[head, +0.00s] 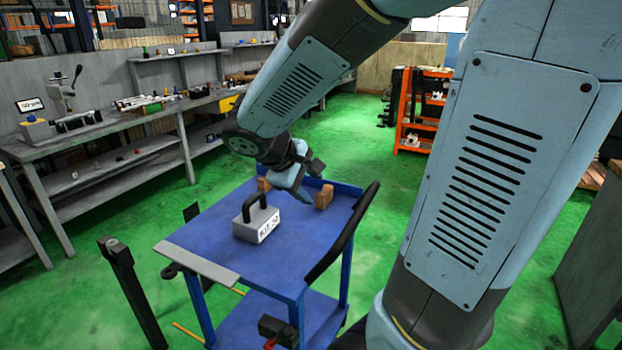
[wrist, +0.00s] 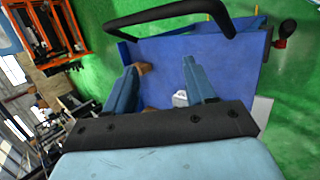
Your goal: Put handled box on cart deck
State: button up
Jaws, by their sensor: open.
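The handled box (head: 256,229) is a pale grey block with a black arched handle and dark lettering on its side. It stands upright on the blue cart deck (head: 290,248), near the middle. In the wrist view a small pale part of the box (wrist: 181,98) shows between the fingers; the rest is hidden by my gripper. The cart deck also fills the middle of the wrist view (wrist: 228,62). My gripper (head: 303,190) is open and empty, above the deck to the upper right of the box, apart from it. Its two fingers are spread in the wrist view (wrist: 160,68).
Brown blocks stand on the deck's far side, one at the right (head: 324,196) and one at the left (head: 264,184). A black cart handle (head: 345,235) rises along the right. A workbench (head: 120,130) with tools is at left; green floor surrounds the cart.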

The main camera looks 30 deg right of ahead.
jog(key=s+a+r+m+t+y, duration=0.3)
jog(key=s+a+r+m+y, duration=0.2)
jog(key=s, duration=0.6)
notch_tip(320, 180, up, 3)
jog(key=shift+f+m+y, duration=0.15)
jog(key=shift+m+y, duration=0.65)
jog(key=shift+y, duration=0.4)
jog(key=shift+s, duration=0.1)
jog(key=shift+c, duration=0.2)
jog(key=shift+c, duration=0.9)
